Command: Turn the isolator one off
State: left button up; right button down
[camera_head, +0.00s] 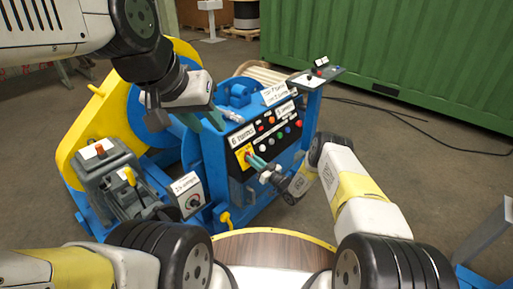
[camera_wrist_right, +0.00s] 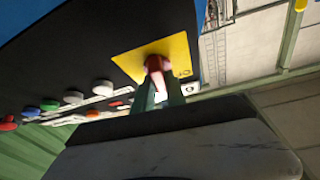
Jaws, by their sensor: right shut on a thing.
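A red rotary knob (camera_wrist_right: 157,66) sits on a yellow plate (camera_wrist_right: 168,55) on the black control panel, and looks like an isolator. My right gripper (camera_head: 258,163) is at the panel's left end; its green fingers (camera_wrist_right: 160,92) are shut on the red knob, hiding part of it. The yellow plate also shows in the head view (camera_head: 243,156). A second rotary switch (camera_head: 193,201) is on a labelled box lower left. My left gripper (camera_head: 190,120) hangs above the machine, left of the panel, apart from the knob; its jaw gap is unclear. Label text is too small to read surely.
Coloured buttons (camera_wrist_right: 73,97) line the panel beside the knob. A grey lever box (camera_head: 108,178) stands left on the blue and yellow machine. A small stand (camera_head: 319,76) rises at the back right. A green container (camera_head: 395,45) stands behind; floor to the right is mostly clear.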

jog(key=n+g+y, duration=0.1)
jog(key=n+g, duration=0.1)
jog(key=n, duration=0.2)
jog(key=n+g+y, duration=0.2)
jog(key=n+g, duration=0.1)
jog(key=n, duration=0.1)
jog(key=shift+w+d, duration=0.1)
jog(key=n+g, duration=0.2)
jog(key=n, duration=0.1)
jog(key=n+g, duration=0.2)
jog(key=n, duration=0.1)
jog(key=shift+n, duration=0.4)
jog(key=c, duration=1.4)
grip_release()
jog(key=shift+o, duration=0.2)
jog(key=shift+w, duration=0.1)
jog(key=v, duration=0.8)
jog(key=shift+w+r, duration=0.1)
